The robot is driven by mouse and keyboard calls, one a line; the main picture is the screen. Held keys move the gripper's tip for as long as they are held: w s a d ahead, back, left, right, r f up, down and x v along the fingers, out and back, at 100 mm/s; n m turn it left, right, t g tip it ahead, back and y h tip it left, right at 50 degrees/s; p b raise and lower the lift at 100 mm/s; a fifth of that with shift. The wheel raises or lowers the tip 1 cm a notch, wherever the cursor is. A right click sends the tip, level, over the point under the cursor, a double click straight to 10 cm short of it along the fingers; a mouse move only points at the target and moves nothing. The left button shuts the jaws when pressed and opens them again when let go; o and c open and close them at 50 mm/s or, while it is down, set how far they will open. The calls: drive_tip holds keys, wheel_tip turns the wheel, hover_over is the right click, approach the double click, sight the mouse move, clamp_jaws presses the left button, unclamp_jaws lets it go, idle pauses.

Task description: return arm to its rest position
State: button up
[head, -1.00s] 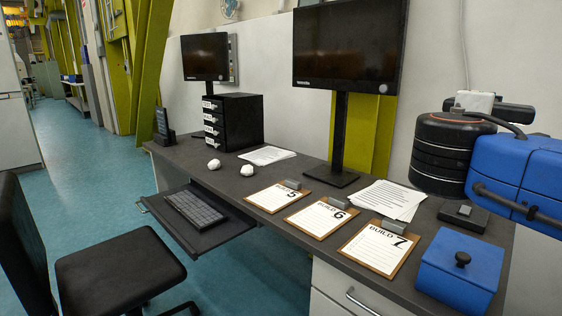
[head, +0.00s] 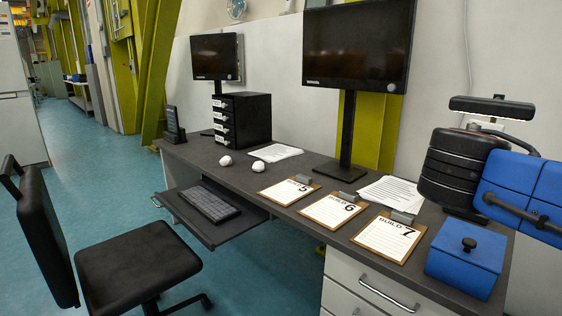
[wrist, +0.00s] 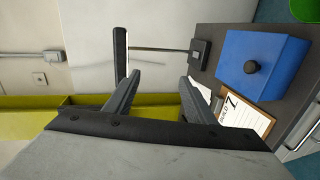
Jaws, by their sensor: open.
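My arm (head: 522,190), blue with black joints, is folded at the right edge of the head view, above the right end of the desk. I cannot make out its fingers there. In the wrist view my gripper (wrist: 160,78) has its two dark fingers spread apart with nothing between them. Beyond the fingers are a pale wall and a thin-stemmed black stand (wrist: 199,54). The blue lidded box (wrist: 262,64) is to the right of the fingers, apart from them.
The dark desk (head: 290,196) holds several clipboards, papers, two crumpled white balls, a black drawer unit (head: 242,119) and two monitors. A keyboard tray (head: 205,212) is pulled out. A black chair (head: 135,265) stands in front. The blue-green floor at left has free room.

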drive_tip(key=s+a+f+m+g+y, duration=0.25)
drive_tip(key=s+f+y, duration=0.2)
drive_tip(key=f, duration=0.75)
drive_tip(key=s+a+f+m+g+y, duration=0.1)
drive_tip(key=s+f+m+g+y, duration=0.3)
drive_tip(key=f, duration=0.8)
drive_tip(key=s+a+f+m+y, duration=0.1)
drive_tip(key=s+a+f+y, duration=0.1)
drive_tip(key=a+f, duration=0.3)
drive_tip(key=shift+s+a+f+m+y, duration=0.3)
drive_tip(key=shift+s+a+m+y, duration=0.05)
drive_tip(key=shift+s+a, duration=0.5)
drive_tip(key=shift+t, duration=0.25)
drive_tip(key=shift+c, duration=0.6)
